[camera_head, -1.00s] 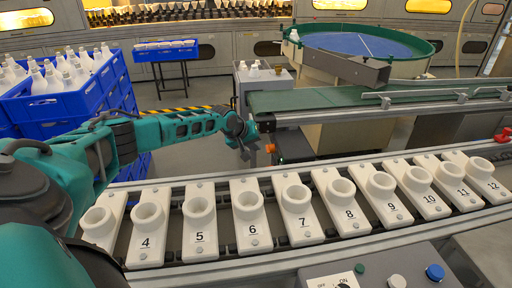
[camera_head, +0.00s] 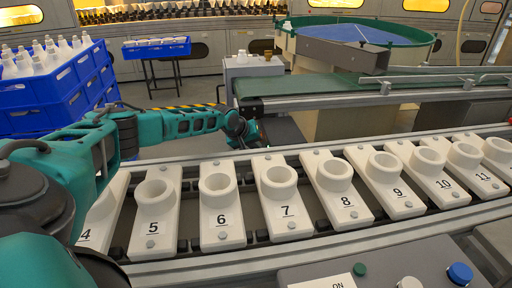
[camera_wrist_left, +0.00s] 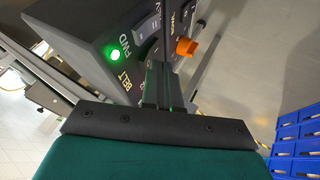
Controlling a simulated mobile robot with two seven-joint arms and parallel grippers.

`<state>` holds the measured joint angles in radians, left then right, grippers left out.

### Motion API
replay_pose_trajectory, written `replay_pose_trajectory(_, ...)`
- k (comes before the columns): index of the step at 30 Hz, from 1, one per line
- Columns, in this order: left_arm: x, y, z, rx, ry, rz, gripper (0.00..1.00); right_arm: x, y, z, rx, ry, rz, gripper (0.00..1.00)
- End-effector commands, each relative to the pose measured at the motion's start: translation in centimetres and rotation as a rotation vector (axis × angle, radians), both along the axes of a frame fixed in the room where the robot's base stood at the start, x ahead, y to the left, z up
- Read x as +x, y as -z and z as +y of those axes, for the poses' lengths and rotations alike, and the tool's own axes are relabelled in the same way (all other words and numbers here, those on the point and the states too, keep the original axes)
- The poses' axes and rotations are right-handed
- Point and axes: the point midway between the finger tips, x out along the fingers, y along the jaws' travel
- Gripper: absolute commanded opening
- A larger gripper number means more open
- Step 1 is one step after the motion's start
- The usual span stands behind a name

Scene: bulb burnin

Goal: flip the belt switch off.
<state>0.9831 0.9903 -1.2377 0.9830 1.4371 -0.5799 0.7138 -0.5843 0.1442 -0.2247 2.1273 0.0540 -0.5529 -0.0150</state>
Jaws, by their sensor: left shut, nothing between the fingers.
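The belt control box (camera_wrist_left: 88,38) is dark, with FWD and BELT lettering and a lit green lamp (camera_wrist_left: 115,56). In the head view the left gripper (camera_head: 247,138) is at the arm's end, beside the dark box. My right gripper is out of view.
A row of numbered white sockets (camera_head: 222,208) lies on a rail in front of the arm. A green conveyor (camera_head: 340,82) runs behind it. Blue crates (camera_head: 40,105) with white bottles stand at the left. A grey panel (camera_head: 415,262) with buttons is at the front right.

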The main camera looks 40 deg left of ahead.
Motion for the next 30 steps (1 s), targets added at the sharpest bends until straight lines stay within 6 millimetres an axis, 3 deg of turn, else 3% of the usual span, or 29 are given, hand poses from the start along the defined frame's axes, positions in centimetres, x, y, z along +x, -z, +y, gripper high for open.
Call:
replay_pose_trajectory(14,0.0,0.4,0.1,0.000,-0.002,0.000,0.00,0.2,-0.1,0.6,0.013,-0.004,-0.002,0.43)
replay_pose_trajectory(21,0.7,-0.6,-0.3,0.021,0.005,0.011,0.00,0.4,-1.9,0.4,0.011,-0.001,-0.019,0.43)
replay_pose_trajectory(30,0.7,-0.3,-0.2,0.024,0.005,0.009,0.00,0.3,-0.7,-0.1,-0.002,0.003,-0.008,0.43)
